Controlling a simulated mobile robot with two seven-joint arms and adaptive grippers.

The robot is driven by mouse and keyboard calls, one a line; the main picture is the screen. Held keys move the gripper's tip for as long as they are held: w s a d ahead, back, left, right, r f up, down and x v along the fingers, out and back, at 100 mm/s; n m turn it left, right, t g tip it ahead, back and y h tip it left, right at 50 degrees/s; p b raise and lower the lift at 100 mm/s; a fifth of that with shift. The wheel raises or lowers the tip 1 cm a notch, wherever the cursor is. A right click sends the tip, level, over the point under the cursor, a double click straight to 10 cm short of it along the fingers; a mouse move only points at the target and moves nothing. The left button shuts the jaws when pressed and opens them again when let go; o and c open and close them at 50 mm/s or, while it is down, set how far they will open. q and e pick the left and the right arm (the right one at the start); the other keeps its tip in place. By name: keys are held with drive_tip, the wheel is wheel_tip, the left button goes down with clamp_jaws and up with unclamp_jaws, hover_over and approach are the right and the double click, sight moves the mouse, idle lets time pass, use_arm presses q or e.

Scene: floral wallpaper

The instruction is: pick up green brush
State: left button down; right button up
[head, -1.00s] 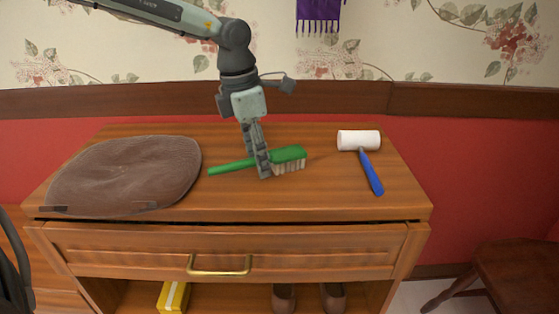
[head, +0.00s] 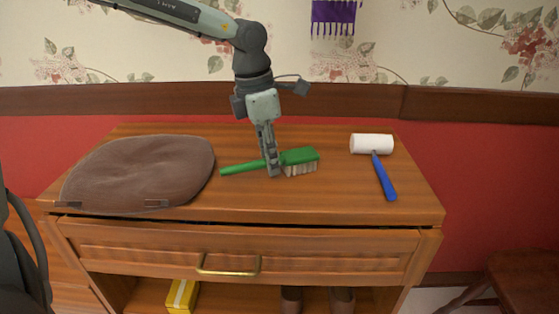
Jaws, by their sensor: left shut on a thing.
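The green brush (head: 300,157) is on the top of a wooden dresser, near its middle. Its thin handle points left and its pale bristles face down toward the right. My left gripper (head: 272,168) comes down from above and is shut on the brush, where the handle meets the head. The fingers hide a small part of the brush. I cannot tell whether the bristles touch the dresser top. My right gripper does not show.
A brown cap (head: 140,172) lies on the dresser (head: 330,206) at left. A lint roller with blue handle (head: 384,178) lies at right. A drawer with a brass handle (head: 228,272) is below. A yellow box (head: 181,297) and brown shoes (head: 342,300) sit on the lower shelf. A chair stands right.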

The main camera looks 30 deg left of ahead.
use_arm(q)
drive_tip(key=shift+w+r, duration=0.1)
drive_tip(key=shift+r, duration=0.55)
wheel_tip(320, 180, up, 3)
drive_tip(key=s+a+r+b, duration=0.1)
drive_tip(key=s+a+r, duration=0.5)
drive_tip(key=s, duration=0.3)
drive_tip(key=shift+s+a+r, duration=0.3)
drive_tip(key=shift+s+r, duration=0.05)
drive_tip(key=shift+s, duration=0.05)
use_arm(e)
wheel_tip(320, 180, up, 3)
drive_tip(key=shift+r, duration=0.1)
use_arm(q)
drive_tip(key=c, duration=2.1)
unclamp_jaws()
clamp_jaws()
